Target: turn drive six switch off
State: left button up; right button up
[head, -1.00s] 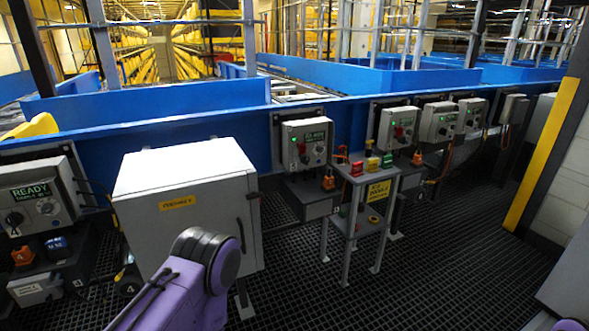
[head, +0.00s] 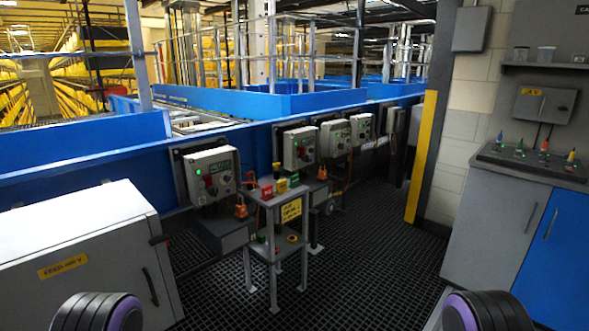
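Several grey drive control boxes are mounted along the blue conveyor side. The nearest box (head: 213,178) has a small green screen and knobs, with an orange tag (head: 240,211) below it. Further boxes follow to the right: a second (head: 301,147) with a red part on its front, a third (head: 335,138) and a fourth (head: 361,129). The numbers on the boxes are too small to read, so I cannot tell which is drive six or how its switch is set. Neither gripper is in view; only rounded parts of my arms show at the bottom edge.
A small tool stand (head: 277,247) with red, green and yellow items stands before the boxes. A white cabinet (head: 85,250) is at left. A grey and blue cabinet (head: 500,220) with a control panel above is at right. Black grating floor (head: 370,235) is clear between.

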aim_at(304, 157)
jog(key=z, duration=0.45)
jog(key=i, duration=0.8)
jog(key=z, duration=0.85)
jog(key=i, duration=1.3)
jog(key=u, duration=0.45)
jog(key=i, duration=1.15)
jog(key=u, duration=0.7)
